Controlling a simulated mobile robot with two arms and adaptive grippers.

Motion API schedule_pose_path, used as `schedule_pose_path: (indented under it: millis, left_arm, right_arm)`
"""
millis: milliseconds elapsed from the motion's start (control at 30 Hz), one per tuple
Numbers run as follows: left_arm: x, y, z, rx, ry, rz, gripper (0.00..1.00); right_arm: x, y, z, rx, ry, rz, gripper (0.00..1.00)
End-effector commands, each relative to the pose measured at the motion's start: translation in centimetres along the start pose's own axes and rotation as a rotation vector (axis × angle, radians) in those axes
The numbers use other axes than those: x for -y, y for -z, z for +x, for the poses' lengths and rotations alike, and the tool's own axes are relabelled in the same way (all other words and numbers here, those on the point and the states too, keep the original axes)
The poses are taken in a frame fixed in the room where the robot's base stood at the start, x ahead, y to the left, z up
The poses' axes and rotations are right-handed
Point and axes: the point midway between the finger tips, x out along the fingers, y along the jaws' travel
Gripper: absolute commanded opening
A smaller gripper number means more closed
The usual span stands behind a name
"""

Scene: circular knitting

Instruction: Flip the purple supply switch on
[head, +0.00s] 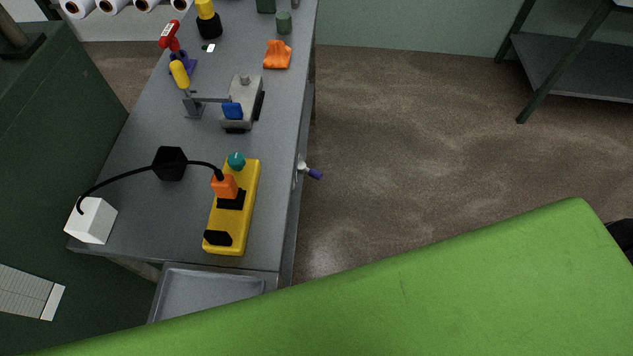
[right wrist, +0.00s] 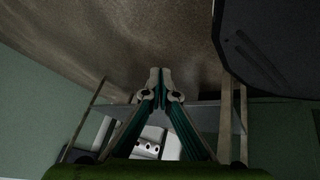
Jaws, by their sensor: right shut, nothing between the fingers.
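A small lever with a purple-blue handle (head: 315,174) sticks out from the right side of the grey table in the head view. Its pale metal base sits at the table edge, and the handle points right and slightly down. I cannot tell from this picture which way either is set. My right gripper (right wrist: 160,76) shows in the right wrist view with its fingertips together, empty and away from the table items. My left gripper is in neither view.
The grey table (head: 140,215) holds a yellow box (head: 243,205) with an orange plug and black cable, a white cube (head: 91,220), a grey clamp-like device (head: 243,101) and an orange piece (head: 277,55). Floor right of the table is open, up to a dark shelf (head: 575,65).

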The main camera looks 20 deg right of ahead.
Motion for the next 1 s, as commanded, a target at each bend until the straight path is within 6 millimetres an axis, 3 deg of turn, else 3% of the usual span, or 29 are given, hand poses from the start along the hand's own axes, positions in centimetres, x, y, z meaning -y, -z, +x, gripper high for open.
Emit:
schedule_pose_path:
  millis: [267, 600, 800, 1000]
  left_arm:
    - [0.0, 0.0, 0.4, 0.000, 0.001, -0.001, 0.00]
    - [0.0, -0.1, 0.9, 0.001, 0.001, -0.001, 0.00]
    - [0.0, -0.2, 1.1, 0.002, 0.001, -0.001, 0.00]
    - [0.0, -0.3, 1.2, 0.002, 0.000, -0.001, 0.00]
  right_arm:
    - [-4.5, 11.1, -5.7, -0.323, -0.128, -0.272, 0.00]
    - [-7.0, 23.4, -17.1, -0.668, -0.300, -0.644, 0.00]
    - [-6.8, 28.6, -24.1, -0.823, -0.388, -0.846, 0.00]
    - [-6.1, 31.2, -28.2, -0.906, -0.437, -0.968, 0.00]
